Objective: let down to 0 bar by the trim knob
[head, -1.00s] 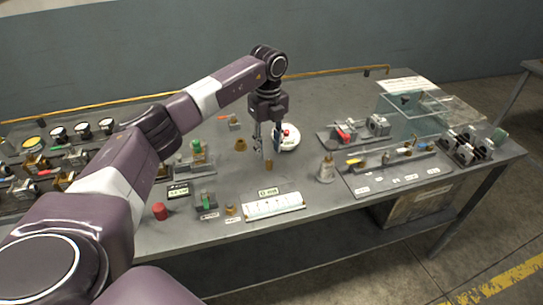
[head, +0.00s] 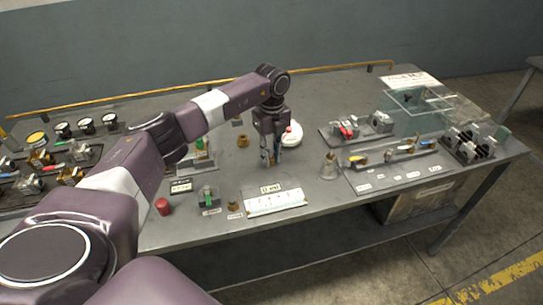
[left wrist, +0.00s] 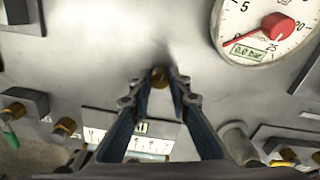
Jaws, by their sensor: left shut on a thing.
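The brass trim knob (left wrist: 159,74) stands on the grey bench between the fingertips of my left gripper (left wrist: 160,82) in the left wrist view. The gripper is shut on it. In the head view, my left gripper (head: 269,161) points down at the bench and hides most of the knob. The round white gauge (left wrist: 258,45) has a red centre, and its red needle points to the lower left. Its small display appears to read 0.0 bar. In the head view, the gauge (head: 295,131) lies just behind the gripper. My right gripper is out of view.
A white labelled strip (head: 275,204) lies at the front edge. A metal weight-like piece (head: 329,169) stands right of the gripper, beside a grey fixture board (head: 398,180). A red cylinder (head: 163,207) stands front left. Several gauges and valves crowd the far left.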

